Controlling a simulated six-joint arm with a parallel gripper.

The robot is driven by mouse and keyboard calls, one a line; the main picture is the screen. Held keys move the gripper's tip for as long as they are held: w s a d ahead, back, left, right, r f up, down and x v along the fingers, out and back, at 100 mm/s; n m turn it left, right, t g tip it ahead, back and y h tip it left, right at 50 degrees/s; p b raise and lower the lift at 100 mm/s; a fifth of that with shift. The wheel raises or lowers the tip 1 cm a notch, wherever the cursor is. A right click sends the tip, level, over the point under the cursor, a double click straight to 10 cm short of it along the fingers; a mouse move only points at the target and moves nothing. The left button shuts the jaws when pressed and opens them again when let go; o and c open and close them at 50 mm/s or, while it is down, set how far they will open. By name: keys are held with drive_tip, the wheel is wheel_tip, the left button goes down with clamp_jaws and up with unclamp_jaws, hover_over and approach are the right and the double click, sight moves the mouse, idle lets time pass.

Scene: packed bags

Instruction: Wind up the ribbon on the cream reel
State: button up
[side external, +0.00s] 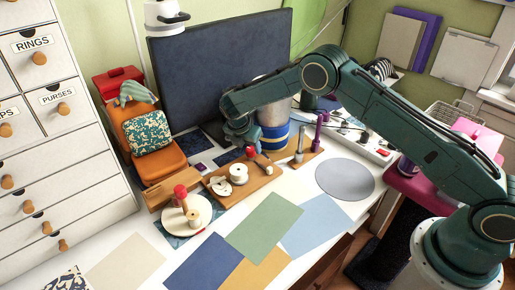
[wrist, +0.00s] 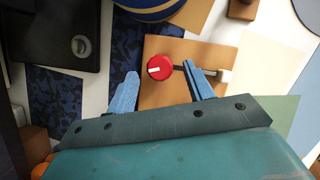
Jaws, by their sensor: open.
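A cream reel (side external: 238,174) stands on a tan wooden board (side external: 216,187) in the side view, with a flat white disc beside it. A red round knob (side external: 251,152) is at the board's far end. In the wrist view the knob (wrist: 160,67) lies between the two light-blue fingers of my gripper (wrist: 161,72), which are apart. A dark rod (wrist: 180,69) runs right from the knob, behind the right finger, towards a small pale piece (wrist: 225,76); I cannot tell whether that is the reel. My gripper (side external: 240,141) is over the board's far end.
A round cream plate (side external: 205,207) with another red knob (side external: 180,191) and pale spool (side external: 193,219) is nearer. A blue-and-yellow drum (side external: 272,135) and a purple peg (side external: 318,131) stand close by. Flat coloured sheets (side external: 265,228) cover the front table.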

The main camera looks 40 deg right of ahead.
drive_tip(key=shift+x, duration=1)
drive_tip(key=shift+c, duration=0.4)
drive_tip(key=c, duration=0.9)
drive_tip(key=shift+m, duration=0.4)
drive_tip(key=shift+w+m+g, duration=0.15)
drive_tip(key=shift+m+g, duration=0.85)
drive_tip(key=shift+m, duration=1.1)
drive_tip(key=shift+m+g, duration=0.3)
drive_tip(key=shift+m, duration=0.4)
